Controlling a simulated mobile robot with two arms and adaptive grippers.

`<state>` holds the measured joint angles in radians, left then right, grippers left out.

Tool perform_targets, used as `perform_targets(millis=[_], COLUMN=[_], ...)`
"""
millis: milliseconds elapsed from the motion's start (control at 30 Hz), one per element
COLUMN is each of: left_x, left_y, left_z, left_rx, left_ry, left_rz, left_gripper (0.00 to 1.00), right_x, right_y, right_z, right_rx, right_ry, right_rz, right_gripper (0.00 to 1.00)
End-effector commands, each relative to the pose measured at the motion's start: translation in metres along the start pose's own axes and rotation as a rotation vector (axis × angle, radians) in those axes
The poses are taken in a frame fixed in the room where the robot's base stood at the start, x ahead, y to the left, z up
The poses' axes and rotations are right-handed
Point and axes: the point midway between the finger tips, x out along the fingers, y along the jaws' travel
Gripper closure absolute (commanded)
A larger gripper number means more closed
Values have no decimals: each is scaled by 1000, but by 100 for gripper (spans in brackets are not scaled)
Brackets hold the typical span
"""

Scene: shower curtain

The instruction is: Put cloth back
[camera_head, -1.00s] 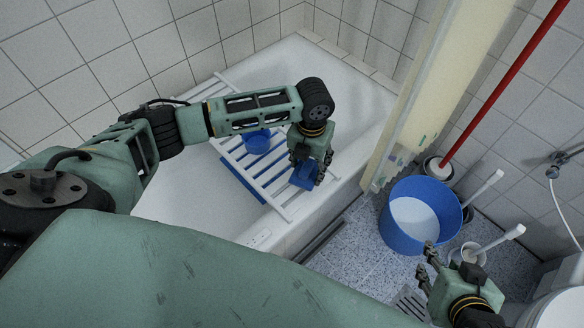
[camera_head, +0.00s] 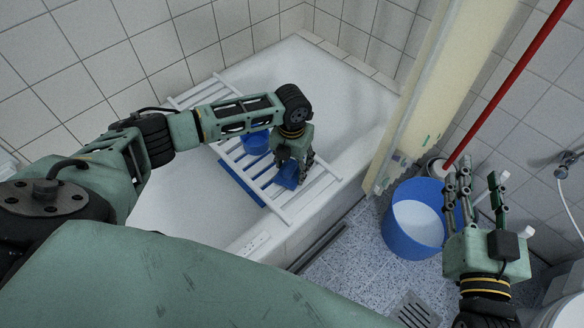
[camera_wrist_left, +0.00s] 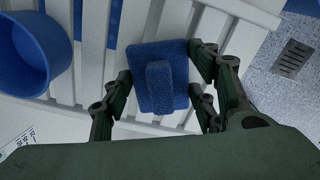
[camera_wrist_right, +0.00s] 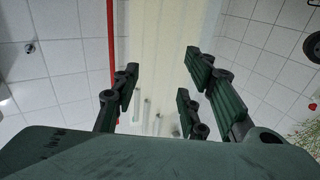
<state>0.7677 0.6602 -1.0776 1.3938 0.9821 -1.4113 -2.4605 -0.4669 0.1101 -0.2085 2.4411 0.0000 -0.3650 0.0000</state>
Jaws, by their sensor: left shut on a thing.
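A blue folded cloth (camera_head: 287,177) is at the white slatted rack (camera_head: 270,207) across the bathtub. In the left wrist view the cloth (camera_wrist_left: 160,80) lies between the fingers, with a raised strip in its middle. My left gripper (camera_head: 291,172) points down at the rack and is shut on the cloth. I cannot tell whether the cloth touches the slats. My right gripper (camera_head: 477,185) is raised in front of the blue bucket, empty and open with its fingers apart. It also shows in the right wrist view (camera_wrist_right: 160,95).
A small blue bowl (camera_head: 256,142) sits on the rack, and another blue thing (camera_head: 240,183) shows beneath the slats. A cream shower curtain (camera_head: 420,100) hangs at the tub's end. A blue bucket (camera_head: 408,237), a red pole (camera_head: 510,80) and white-handled brushes stand right of the tub.

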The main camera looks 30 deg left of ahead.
Motion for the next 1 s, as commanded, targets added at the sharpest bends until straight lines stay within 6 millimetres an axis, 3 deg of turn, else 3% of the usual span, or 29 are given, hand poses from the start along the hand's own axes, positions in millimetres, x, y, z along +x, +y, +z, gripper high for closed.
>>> perform_targets(millis=[167, 533, 567, 767, 1000], left_x=[7, 10, 10, 10, 10], left_y=[-1, -1, -1, -1, 0], left_z=[0, 0, 0, 0, 0], left_rx=[0, 0, 1, 0, 0], left_ry=[-1, 0, 0, 0, 0], left_rz=[-1, -1, -1, -1, -1], left_gripper=[100, 100, 46, 28, 28], right_x=[1, 1, 1, 1, 1], right_y=[-2, -2, -2, -2, -2], right_z=[-14, -17, -19, -19, -19], right_rx=[2, 2, 2, 2, 2], right_ry=[74, 88, 93, 93, 91], right_rz=[-4, -5, -5, -5, -5], right_gripper=[60, 60, 60, 60, 60])
